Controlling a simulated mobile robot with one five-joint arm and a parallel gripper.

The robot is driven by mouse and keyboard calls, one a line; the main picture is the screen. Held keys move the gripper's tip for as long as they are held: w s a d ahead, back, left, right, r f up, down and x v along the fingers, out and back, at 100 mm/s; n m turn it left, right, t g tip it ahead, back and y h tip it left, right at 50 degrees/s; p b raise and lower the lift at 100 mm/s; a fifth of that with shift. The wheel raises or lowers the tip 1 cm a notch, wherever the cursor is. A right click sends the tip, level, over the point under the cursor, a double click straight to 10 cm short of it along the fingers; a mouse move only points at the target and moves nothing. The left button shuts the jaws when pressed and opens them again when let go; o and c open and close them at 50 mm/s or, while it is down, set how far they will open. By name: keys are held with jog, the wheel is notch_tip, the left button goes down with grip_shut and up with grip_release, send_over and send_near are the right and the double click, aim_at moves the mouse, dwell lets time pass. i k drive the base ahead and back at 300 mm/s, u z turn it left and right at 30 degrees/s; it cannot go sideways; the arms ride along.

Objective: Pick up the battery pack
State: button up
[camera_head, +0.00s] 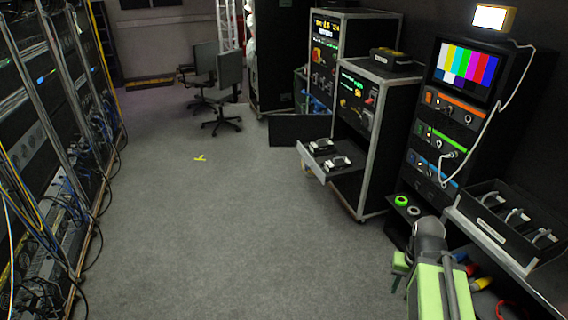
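I cannot tell for certain which thing is the battery pack. A black box with yellow marks (391,59) lies on top of the lower rack case. A black open tray (468,206) at the right holds several dark blocks with pale handles, one of them a handled block (517,219). Two small black and white devices, a farther one (320,146) and a nearer one (338,163), lie on a pulled-out drawer (312,167). My green and grey arm shows at the lower right. Its gripper fingers are not in view, and nothing held can be seen.
Tall cable racks (45,130) with loose cables line the left. Rack cases (376,120) and a colour-bar monitor (465,72) stand on the right, with a white cable hanging. Two chairs, one of them a grey chair (229,70), stand at the back. The middle floor (200,220) is clear.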

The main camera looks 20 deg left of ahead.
aim_at(492, 200)
jog(key=u, duration=0.3)
jog(key=i, duration=1.75)
jog(key=z, duration=1.2)
jog(key=k, duration=1.15)
jog(key=u, duration=1.3)
jog(key=i, duration=1.95)
jog(key=z, duration=0.15)
